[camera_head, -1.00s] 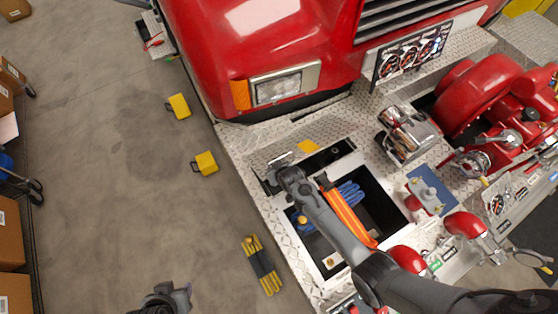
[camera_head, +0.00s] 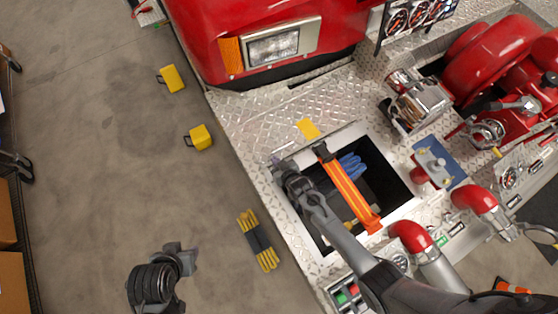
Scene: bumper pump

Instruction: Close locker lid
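The locker (camera_head: 377,136) is a square, pale-rimmed opening in the diamond-plate bumper. Its dark inside shows, with blue gloves (camera_head: 350,166) in it. An orange strap (camera_head: 349,190) runs across the opening. I cannot clearly make out the lid; a plate with a yellow label (camera_head: 308,128) lies just beyond the far rim. My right gripper (camera_head: 281,164) is at the left corner of the opening, its arm reaching over the opening. Its fingers are too small and dark to tell open or shut. My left gripper (camera_head: 184,256) is over the floor, away from the locker, its finger gap unclear.
The red truck front (camera_head: 230,40) rises behind the bumper. Chrome fittings, a blue plate (camera_head: 439,162) and red elbow pipes (camera_head: 475,198) crowd the right side. Two yellow blocks (camera_head: 200,137) and a yellow-black bundle (camera_head: 257,240) lie on open floor at left.

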